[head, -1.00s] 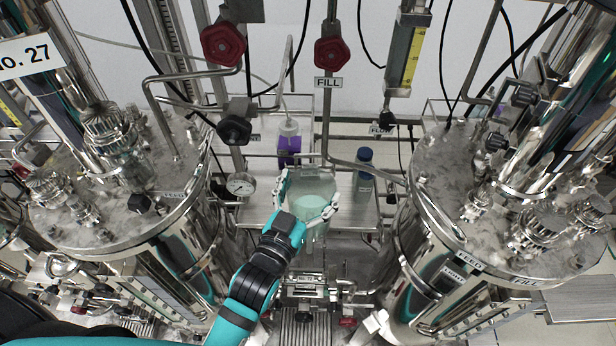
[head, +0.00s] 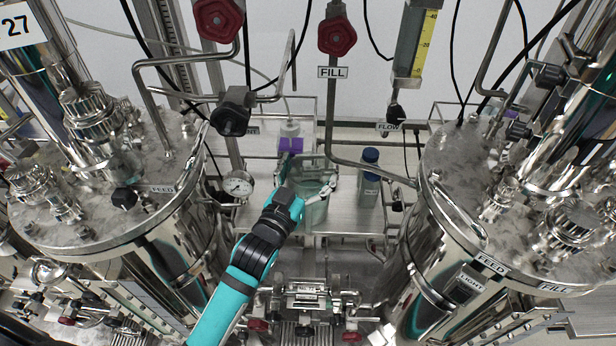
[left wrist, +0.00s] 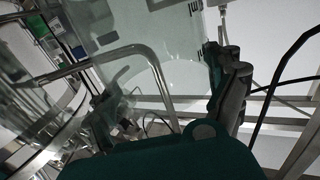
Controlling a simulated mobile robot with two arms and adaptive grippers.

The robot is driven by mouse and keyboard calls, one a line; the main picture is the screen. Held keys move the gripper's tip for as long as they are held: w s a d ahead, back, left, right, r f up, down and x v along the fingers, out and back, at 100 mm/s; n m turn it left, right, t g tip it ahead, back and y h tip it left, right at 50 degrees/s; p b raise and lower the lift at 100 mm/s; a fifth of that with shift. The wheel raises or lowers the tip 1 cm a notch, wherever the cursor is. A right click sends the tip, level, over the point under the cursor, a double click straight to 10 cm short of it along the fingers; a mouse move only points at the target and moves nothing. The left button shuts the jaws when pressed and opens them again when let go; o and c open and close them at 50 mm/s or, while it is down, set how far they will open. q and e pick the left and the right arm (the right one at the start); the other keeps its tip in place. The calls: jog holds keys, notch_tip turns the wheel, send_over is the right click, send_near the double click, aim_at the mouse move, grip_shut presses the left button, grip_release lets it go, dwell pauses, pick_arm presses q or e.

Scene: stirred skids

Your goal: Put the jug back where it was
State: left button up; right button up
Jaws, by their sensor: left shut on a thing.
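The jug (head: 316,178) is a clear, pale green-tinted vessel in the middle of the head view. It looks upright, in front of the shelf (head: 345,212) between the two steel vessels. My left gripper (head: 302,196) reaches in from the lower left and is shut on the jug, with a finger on either side. I cannot tell whether the jug's base touches the shelf. In the left wrist view the jug's clear wall (left wrist: 135,45) fills the upper middle, with a dark finger at its right. My right gripper is not in view.
A purple-labelled bottle (head: 290,146) stands close behind the jug, partly hidden. A blue-capped bottle (head: 369,175) stands to its right. The FILL pipe (head: 331,115) comes down behind the jug. Steel vessels (head: 85,195) and (head: 470,190) flank the gap, and a gauge (head: 238,186) is at left.

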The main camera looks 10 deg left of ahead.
pick_arm(q)
jog(key=shift+r, duration=0.15)
jog(key=o, duration=1.4)
jog(key=shift+f, duration=0.2)
